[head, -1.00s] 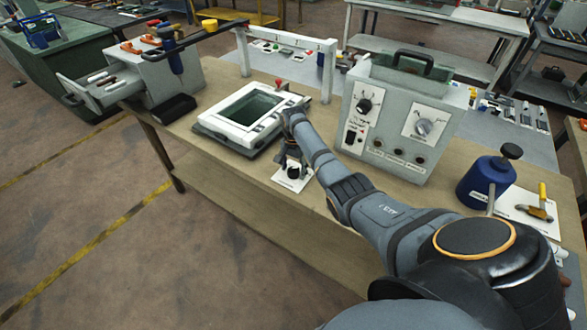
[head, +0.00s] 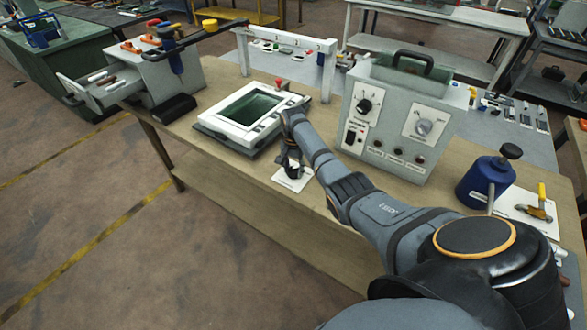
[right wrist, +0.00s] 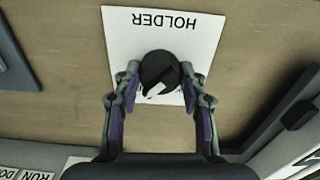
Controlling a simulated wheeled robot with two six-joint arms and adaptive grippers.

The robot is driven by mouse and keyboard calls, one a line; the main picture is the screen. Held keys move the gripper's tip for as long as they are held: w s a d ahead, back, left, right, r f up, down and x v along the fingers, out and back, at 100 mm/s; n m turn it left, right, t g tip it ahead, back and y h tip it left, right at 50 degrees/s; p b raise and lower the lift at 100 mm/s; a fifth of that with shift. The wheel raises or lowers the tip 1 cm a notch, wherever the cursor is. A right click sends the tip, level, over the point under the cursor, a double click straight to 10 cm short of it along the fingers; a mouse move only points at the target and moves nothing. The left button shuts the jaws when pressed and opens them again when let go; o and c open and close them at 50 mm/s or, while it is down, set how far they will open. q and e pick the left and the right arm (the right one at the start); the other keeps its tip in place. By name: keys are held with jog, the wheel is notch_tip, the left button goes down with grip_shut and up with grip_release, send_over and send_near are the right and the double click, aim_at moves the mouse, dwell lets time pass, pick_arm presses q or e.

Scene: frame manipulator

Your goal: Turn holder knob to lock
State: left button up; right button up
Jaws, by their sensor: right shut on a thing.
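The holder knob (right wrist: 161,72) is a round black knob with a white mark, seen from above in the right wrist view. It sits on a white plate (right wrist: 117,32) lettered HOLDER, which reads upside down there. My right gripper (right wrist: 160,95) has its two fingers on either side of the knob, shut on it. In the head view my right gripper (head: 292,166) points down over the white holder plate (head: 292,183) at the table's front edge, and it mostly hides the knob. My left gripper is not in view.
A white frame with a dark green window (head: 250,108) lies left of my right gripper. A grey control box with dials (head: 397,115) stands to the right. A blue canister (head: 486,180) is farther right. The wooden table (head: 222,165) is bare in front of the frame.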

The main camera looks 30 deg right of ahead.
jog(key=n+p, duration=0.1)
jog(key=n, duration=0.1)
jog(key=shift+r+n+p, duration=0.15)
jog(key=shift+n+p, duration=0.15)
jog(key=shift+n, duration=0.1)
jog(key=n+p, duration=0.1)
jog(key=n, duration=0.3)
jog(key=shift+n, duration=0.3)
jog(key=n+p, duration=0.1)
jog(key=n, duration=0.8)
jog(key=shift+n+p, duration=0.35)
jog(key=shift+n, duration=0.05)
jog(key=o, duration=1.2)
jog(key=shift+c, duration=0.2)
